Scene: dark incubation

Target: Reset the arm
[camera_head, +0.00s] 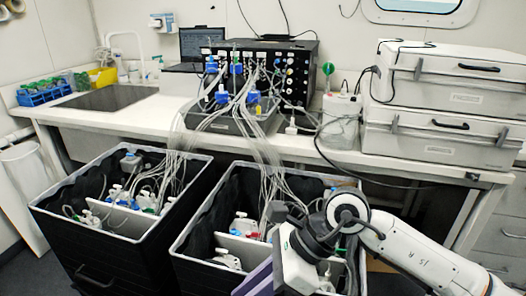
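My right arm (415,250) comes in from the lower right, white with dark joints. Its wrist and gripper body (298,262) hang over the front right part of the right black bin (205,245). The fingertips are not clearly visible, so I cannot tell whether this gripper is open or shut. A purple-grey piece (255,281) shows beside the gripper body at the bottom edge; I cannot tell whether it is held. My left arm and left gripper are not in view.
A left black bin (85,245) stands beside the right one; both hold bottles and tubing. Tubes run up to a black instrument (290,75) on the white bench (150,110). Two stacked white cases (445,105) and a white container (340,120) stand on the bench's right.

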